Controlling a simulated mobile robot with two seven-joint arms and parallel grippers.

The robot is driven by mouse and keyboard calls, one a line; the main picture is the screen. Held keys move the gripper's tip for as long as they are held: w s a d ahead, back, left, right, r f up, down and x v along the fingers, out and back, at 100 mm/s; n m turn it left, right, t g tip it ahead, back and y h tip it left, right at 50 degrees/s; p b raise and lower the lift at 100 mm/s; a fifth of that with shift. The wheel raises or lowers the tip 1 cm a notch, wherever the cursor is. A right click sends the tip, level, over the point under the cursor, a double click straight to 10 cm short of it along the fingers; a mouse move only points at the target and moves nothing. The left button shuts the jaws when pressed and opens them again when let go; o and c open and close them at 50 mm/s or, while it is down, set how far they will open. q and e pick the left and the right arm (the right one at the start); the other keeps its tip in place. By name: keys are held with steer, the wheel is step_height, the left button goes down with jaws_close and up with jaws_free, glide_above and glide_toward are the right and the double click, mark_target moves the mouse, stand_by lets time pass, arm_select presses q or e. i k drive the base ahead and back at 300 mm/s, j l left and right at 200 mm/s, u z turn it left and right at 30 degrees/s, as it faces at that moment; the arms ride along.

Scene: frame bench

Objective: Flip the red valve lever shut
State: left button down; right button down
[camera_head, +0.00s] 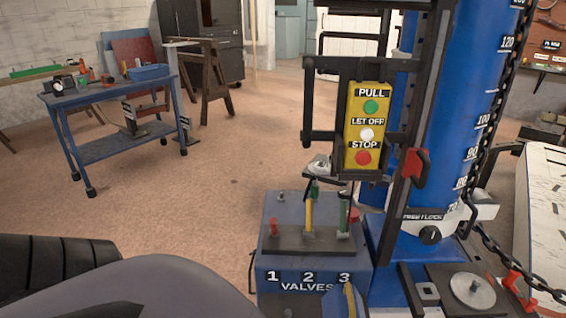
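A blue valve box (285,278) marked "1 2 3 VALVES" stands at the lower middle in the head view. Several small coloured levers rise from a dark plate on its top. A short red piece (273,228) stands above number 1. A yellow lever (309,213) stands upright above number 2, with green at its top. A green lever (343,218) is above number 3, with a red part (355,214) beside it. Which red part is the valve lever is too small to tell.
A yellow PULL, LET OFF, STOP button panel (367,125) hangs above the box. A blue tower (459,110) with a chain (492,120) stands right. A blue cart (110,95) with tools is at left. Dark ribbed and grey rounded shapes fill the lower left. Open floor lies between.

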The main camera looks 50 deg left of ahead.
mark_target(274, 232)
steer(key=u, duration=0.95)
